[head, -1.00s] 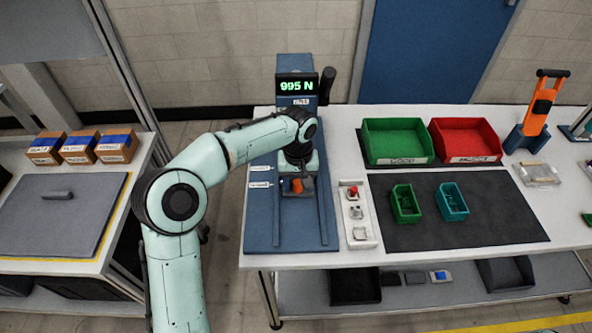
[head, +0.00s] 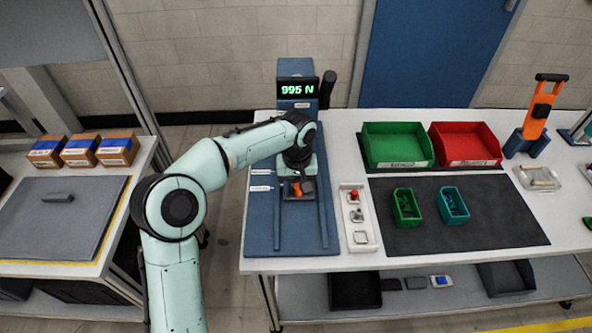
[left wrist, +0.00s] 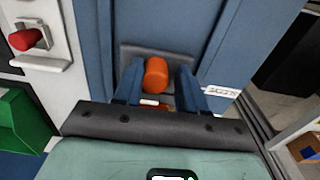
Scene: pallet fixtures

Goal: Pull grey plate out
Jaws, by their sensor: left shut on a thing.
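The grey plate (head: 310,187) lies between two rails on the blue base of the press, under its head, and carries an orange handle (head: 297,189). The plate also shows in the left wrist view (left wrist: 190,53), behind the orange handle (left wrist: 156,73). My left gripper (head: 297,180) reaches down over the plate. In the left wrist view its fingers (left wrist: 158,85) stand on either side of the handle and are shut on it. The arm and wrist hide part of the press and the plate's rear. My right gripper is not in view.
The press display (head: 297,90) reads 995 N. Green (head: 398,158) and red bins stand further right. The base in front of the plate, between the rails, is clear.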

